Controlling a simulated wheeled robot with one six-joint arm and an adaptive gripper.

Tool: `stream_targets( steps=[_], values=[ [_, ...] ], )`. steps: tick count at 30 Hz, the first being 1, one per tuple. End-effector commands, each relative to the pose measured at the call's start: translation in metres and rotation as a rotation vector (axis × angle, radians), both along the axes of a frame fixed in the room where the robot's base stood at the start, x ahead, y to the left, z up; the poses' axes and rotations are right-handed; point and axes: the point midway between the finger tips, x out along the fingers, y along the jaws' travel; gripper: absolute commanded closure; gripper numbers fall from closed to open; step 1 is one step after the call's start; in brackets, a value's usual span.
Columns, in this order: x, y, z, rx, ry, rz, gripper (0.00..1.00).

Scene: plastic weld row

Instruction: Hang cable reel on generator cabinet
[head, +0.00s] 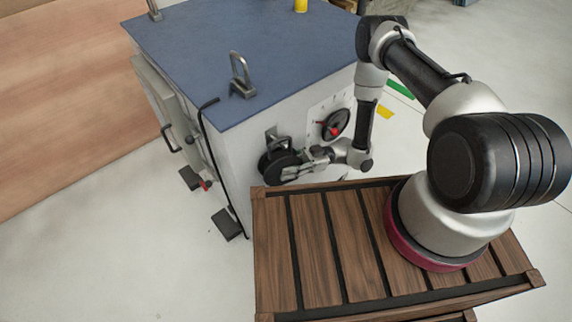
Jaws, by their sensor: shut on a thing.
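The generator cabinet (237,165) is a light box with a blue top, standing left of centre in the head view. A black cable reel (277,163) is at the cabinet's near face, low and close to a small grey bracket (271,134). My gripper (294,167) reaches in from the right and is shut on the reel. The reel's rim partly hides the fingertips. I cannot tell whether the reel rests on the bracket or is only held against the face.
A round black dial with a red centre (334,131) sits on the cabinet face just right of the reel. A metal lifting eye (241,78) stands on the blue top. A black cable (208,140) hangs down the left corner. Pale floor lies open at lower left.

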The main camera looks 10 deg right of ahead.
Motion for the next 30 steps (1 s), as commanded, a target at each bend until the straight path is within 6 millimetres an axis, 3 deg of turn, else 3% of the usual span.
stream_targets(
  steps=[14,15,18,26,30],
  values=[
    [0.007,0.000,0.000,-0.004,-0.010,-0.012,1.00],
    [0.007,0.000,0.000,-0.004,-0.010,-0.012,0.48],
    [0.006,0.000,0.000,-0.003,-0.009,-0.012,0.31],
    [0.007,-0.001,-0.001,-0.005,-0.011,-0.013,0.31],
    [0.011,-0.011,-0.003,-0.004,-0.010,-0.017,0.31]
  ],
)
